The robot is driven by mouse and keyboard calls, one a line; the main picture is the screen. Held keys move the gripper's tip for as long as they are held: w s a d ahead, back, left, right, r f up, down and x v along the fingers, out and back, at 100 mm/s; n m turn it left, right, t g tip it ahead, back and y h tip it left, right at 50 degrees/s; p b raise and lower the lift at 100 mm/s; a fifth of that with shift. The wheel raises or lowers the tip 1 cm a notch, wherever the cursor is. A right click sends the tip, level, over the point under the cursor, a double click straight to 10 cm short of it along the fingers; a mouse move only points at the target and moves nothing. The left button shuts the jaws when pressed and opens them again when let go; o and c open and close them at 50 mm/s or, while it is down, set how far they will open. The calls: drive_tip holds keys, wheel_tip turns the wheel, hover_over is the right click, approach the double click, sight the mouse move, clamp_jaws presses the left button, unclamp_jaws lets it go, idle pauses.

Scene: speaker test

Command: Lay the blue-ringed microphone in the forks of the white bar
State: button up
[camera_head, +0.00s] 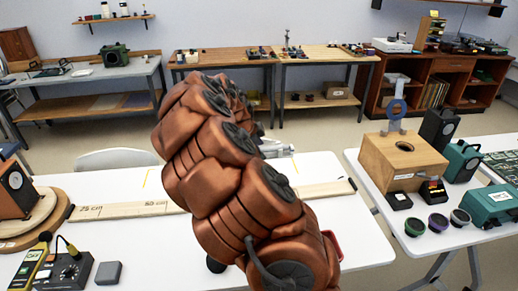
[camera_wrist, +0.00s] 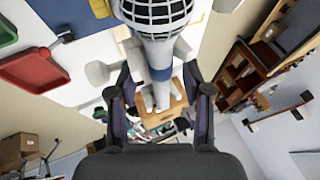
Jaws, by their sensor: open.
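The blue-ringed microphone (camera_wrist: 160,75) fills the upper middle of the wrist view, its dark mesh head at the top edge and its pale handle running down between my fingers. My gripper (camera_wrist: 160,93) is open, with one dark finger on each side of the handle; whether either touches it I cannot tell. A pale grey-white piece with a rounded end (camera_wrist: 97,72) shows left of the microphone and may be part of the white bar; its forks are not clear. In the head view my copper arm hides the gripper and microphone, and a whitish piece (camera_head: 280,149) peeks out behind it.
A long marked wooden plank (camera_head: 130,209) lies across the white table. The right table holds a wooden box (camera_head: 378,163) with a hole, dark speakers and several round pots. A red tray (camera_wrist: 35,75) and a green tray (camera_wrist: 6,30) show left in the wrist view.

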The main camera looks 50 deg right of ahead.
drive_tip(key=v, duration=1.2)
